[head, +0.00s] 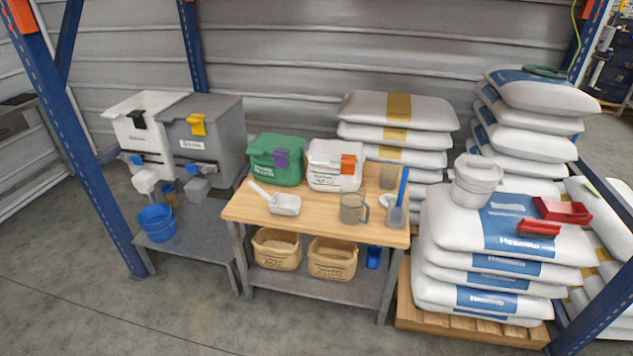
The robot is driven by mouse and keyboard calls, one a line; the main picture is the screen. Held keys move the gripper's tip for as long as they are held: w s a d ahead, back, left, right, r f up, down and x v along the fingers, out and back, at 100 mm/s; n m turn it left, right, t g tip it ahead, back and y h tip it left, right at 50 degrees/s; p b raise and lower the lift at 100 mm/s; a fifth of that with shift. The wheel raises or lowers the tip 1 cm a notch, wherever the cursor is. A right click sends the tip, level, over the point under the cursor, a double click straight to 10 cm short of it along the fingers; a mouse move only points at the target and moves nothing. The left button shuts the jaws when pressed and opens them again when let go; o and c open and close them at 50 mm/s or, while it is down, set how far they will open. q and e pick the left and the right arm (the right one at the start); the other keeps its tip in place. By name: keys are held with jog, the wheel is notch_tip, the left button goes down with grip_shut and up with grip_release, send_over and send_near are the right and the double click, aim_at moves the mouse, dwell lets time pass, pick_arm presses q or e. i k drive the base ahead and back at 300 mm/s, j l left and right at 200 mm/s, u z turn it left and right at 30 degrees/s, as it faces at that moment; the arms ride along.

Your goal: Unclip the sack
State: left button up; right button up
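A green sack (273,163) with a rolled-down top stands upright at the back of the wooden table (245,208). The two sacks stand close together. Neither of my grippers shows in the head view.
A white scoop (285,204), a clear jug (352,208) and a blue-handled tool (401,198) are on the table. Two hoppers (215,120) stand left. Open-topped tan bags (333,258) sit below. Stacked sacks (480,220) stand right. The floor in front is clear.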

aim_at(279, 154)
jog(key=i+l+z, duration=0.2)
jog(key=i, duration=0.6)
jog(key=i+l+z, duration=0.15)
jog(key=i, duration=0.65)
